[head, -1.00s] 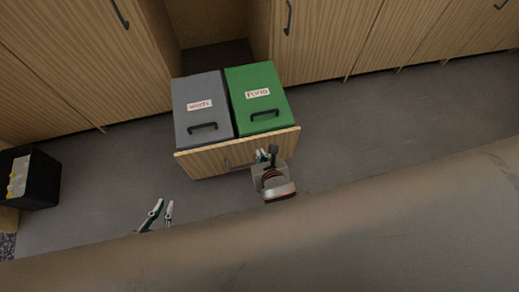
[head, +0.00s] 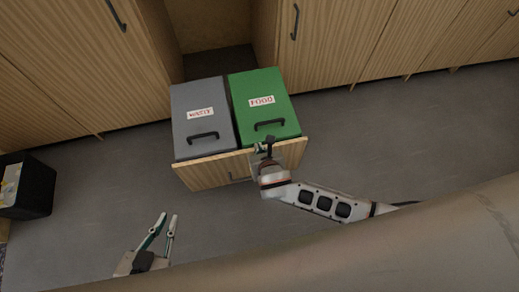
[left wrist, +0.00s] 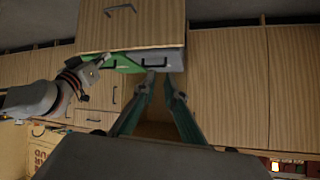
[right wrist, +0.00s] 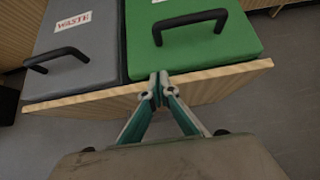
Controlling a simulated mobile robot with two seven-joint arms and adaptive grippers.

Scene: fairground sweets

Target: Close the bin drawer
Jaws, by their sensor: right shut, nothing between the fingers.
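The bin drawer (head: 206,175) stands pulled out from the cabinet, with a light wooden front. It holds a grey bin labelled WASTE (head: 201,112) and a green bin labelled FOOD (head: 264,100), both lidded. My right gripper (head: 261,151) is at the top edge of the drawer front, before the green bin. In the right wrist view its fingertips (right wrist: 158,88) are together at that edge, with nothing between them; whether they touch it I cannot tell. My left gripper (head: 169,218) is open and empty, above the floor in front of the drawer. It also shows in the left wrist view (left wrist: 165,84).
An open cabinet bay (head: 216,50) lies behind the bins, between wooden cabinet doors. A black crate (head: 27,186) with yellowish things in it stands on the floor at the left. The grey floor (head: 380,130) right of the drawer is clear.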

